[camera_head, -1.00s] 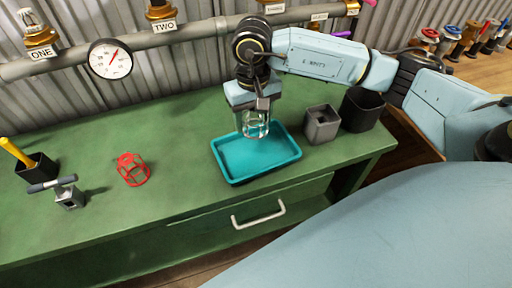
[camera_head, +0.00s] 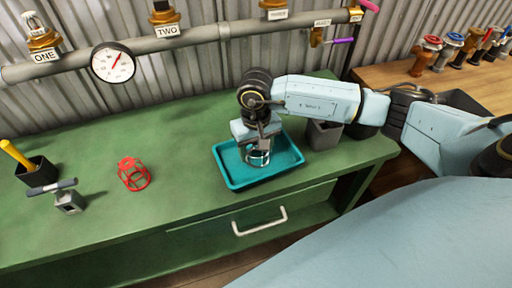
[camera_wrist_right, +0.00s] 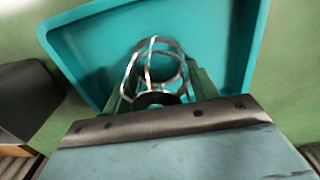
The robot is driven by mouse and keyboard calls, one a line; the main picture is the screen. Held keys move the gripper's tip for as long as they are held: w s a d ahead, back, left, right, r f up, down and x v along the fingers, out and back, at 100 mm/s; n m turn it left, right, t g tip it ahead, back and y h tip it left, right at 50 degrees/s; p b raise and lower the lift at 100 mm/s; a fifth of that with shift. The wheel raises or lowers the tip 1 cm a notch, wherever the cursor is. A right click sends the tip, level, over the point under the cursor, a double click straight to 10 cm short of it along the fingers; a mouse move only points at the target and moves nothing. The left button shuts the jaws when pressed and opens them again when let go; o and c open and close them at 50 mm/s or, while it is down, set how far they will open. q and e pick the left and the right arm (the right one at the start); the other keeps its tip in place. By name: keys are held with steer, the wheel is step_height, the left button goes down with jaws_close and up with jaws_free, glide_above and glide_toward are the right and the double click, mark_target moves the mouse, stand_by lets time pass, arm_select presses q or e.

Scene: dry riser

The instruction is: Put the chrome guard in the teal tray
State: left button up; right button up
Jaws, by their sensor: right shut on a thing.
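The chrome guard (camera_head: 257,157) is a small shiny wire cage. My right gripper (camera_head: 258,148) is shut on it and holds it inside the outline of the teal tray (camera_head: 236,179), low over its floor. I cannot tell whether the guard touches the floor. In the right wrist view the guard (camera_wrist_right: 155,70) sits between the fingers, with the teal tray (camera_wrist_right: 215,35) behind it. The tray lies on the green bench. My left gripper does not show.
A red wire guard (camera_head: 133,174) stands on the bench to the left. A tool with a grey bar handle (camera_head: 68,198) and a black holder (camera_head: 37,171) are at far left. A grey square container (camera_head: 323,134) is right of the tray. Pipes and a gauge (camera_head: 113,63) run behind.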

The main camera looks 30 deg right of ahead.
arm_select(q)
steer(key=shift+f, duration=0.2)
arm_select(e)
steer(key=shift+f, duration=0.15)
steer(key=o, duration=0.9)
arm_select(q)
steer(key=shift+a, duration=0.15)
arm_select(e)
steer(key=shift+o, duration=0.3)
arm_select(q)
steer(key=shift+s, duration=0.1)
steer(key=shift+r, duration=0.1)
arm_select(e)
steer(key=shift+r, duration=0.25)
step_height(320, 180, up, 11)
steer(key=shift+f+p, duration=0.1)
steer(key=shift+p, duration=0.4)
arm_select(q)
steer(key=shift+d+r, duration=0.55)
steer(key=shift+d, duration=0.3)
arm_select(e)
steer(key=shift+r, duration=0.55)
